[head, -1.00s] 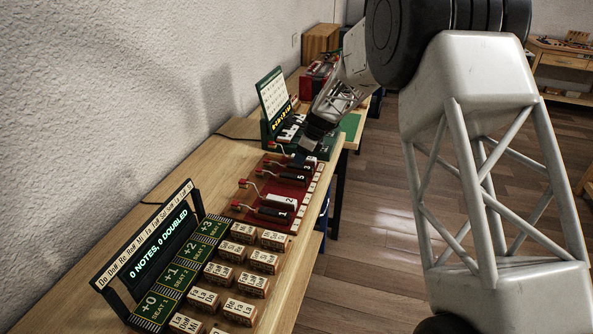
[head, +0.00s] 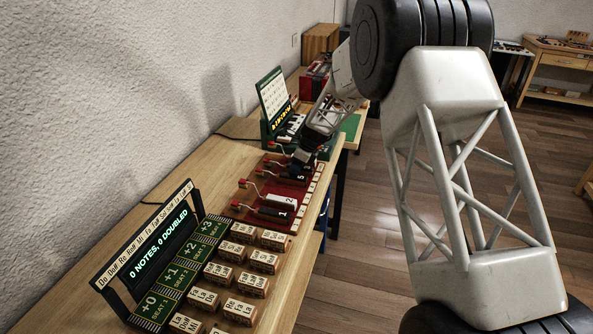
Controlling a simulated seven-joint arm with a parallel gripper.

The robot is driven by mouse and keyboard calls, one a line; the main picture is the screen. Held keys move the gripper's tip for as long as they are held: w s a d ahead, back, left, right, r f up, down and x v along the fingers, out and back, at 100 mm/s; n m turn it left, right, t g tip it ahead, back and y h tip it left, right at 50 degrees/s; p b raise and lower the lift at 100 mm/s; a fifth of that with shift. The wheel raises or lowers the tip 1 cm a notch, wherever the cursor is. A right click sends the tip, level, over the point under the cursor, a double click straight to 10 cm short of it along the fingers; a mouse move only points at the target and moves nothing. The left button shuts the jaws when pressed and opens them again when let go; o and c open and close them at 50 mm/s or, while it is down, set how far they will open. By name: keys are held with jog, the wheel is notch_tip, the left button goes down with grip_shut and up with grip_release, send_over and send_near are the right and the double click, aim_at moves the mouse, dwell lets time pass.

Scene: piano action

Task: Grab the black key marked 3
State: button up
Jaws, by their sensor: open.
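A red key stand (head: 248,213) on the wooden bench holds a few keys with red-knobbed wire handles. Nearest is a black key marked 1 (head: 274,213), then a white key marked 2 (head: 281,202). Farther back is a black key (head: 290,178) whose small digit looks like 3 or 5; I cannot read it surely. My gripper (head: 302,158) is open, pointing down at the far end of the red stand, just beyond that black key. It partly hides what lies there, and I cannot tell whether it touches a key.
A green stand (head: 272,95) with a small keyboard and a lit display is close behind my gripper. In front stand a dark display panel (head: 160,245) and several wooden lettered blocks (head: 245,285). The white wall runs along the left. The bench's left strip is clear.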

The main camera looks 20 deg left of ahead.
jog(key=shift+a+f, duration=0.15)
jog(key=shift+f, duration=0.2)
dwell(0.3)
jog(key=c, duration=1)
jog(key=shift+c, duration=0.2)
jog(key=shift+r, duration=0.15)
jog(key=shift+r, duration=0.5)
jog(key=shift+s+d+r, duration=0.1)
jog(key=shift+s+r, duration=0.05)
jog(key=shift+r, duration=0.45)
jog(key=shift+s+d+r, duration=0.1)
jog(key=shift+s+r, duration=0.05)
jog(key=shift+r, duration=0.45)
jog(key=s+d, duration=0.2)
jog(key=s, duration=0.2)
jog(key=s+d+r, duration=0.1)
jog(key=s+d, duration=0.2)
jog(key=s, duration=0.2)
jog(key=s+d, duration=0.2)
jog(key=s, duration=0.2)
jog(key=shift+s+d+r, duration=0.2)
